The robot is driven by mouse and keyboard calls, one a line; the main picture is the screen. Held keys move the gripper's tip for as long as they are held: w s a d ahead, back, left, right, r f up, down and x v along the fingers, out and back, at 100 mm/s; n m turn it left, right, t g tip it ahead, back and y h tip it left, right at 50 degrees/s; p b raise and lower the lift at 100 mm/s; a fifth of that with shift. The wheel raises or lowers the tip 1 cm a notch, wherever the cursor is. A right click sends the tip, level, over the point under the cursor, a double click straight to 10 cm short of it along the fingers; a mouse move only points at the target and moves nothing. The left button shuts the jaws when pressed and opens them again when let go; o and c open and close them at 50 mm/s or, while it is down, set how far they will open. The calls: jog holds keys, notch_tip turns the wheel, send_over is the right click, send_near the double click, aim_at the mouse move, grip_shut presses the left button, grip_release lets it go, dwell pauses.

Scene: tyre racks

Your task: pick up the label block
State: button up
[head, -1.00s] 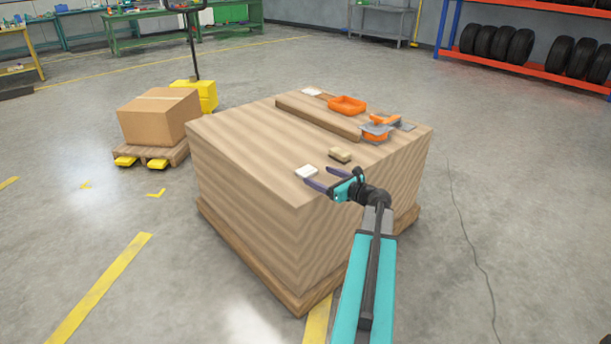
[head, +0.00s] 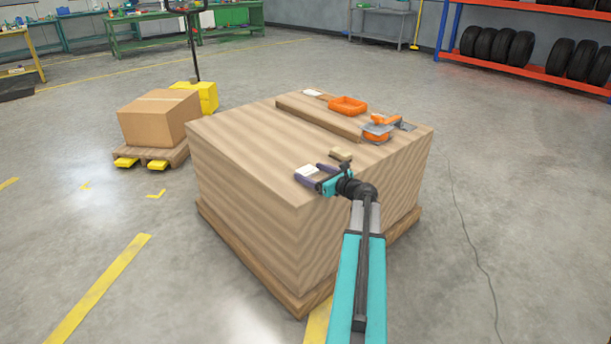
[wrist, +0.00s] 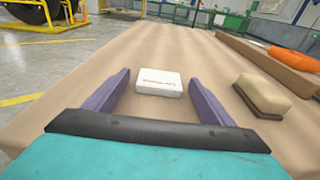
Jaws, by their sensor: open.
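The label block is a small white block (wrist: 159,83) with a line of dark print. It lies flat on the wooden crate top (head: 245,125), near its front corner. In the head view the white block (head: 308,171) shows between the purple fingers. My gripper (head: 303,177) is open, with one finger on each side of the block. In the wrist view the open fingers of my gripper (wrist: 158,90) flank the block, with a gap on both sides. The block looks slightly ahead of the middle of the fingers. Contact with the crate top cannot be told.
A tan and brown brush-like block (wrist: 262,95) lies just right of my gripper. A raised wooden strip (head: 318,117), an orange tray (head: 347,105) and an orange and grey tool (head: 378,128) are farther back. The crate top's left side is clear.

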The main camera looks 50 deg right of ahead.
aim_at(312, 173)
dwell(0.5)
jog(key=c, duration=1.1)
jog(key=shift+c, duration=0.2)
jog(key=shift+r, duration=0.15)
jog(key=shift+r+p, duration=0.35)
jog(key=shift+r, duration=0.25)
notch_tip(312, 173, up, 2)
jog(key=shift+r+p, duration=0.1)
jog(key=shift+p, duration=0.4)
jog(key=s+a+r+p, duration=0.1)
jog(key=s+a+p, duration=0.1)
jog(key=s, duration=1.3)
jog(key=shift+s+r+p, duration=0.15)
jog(key=shift+s+p, duration=0.15)
jog(key=shift+s, duration=0.1)
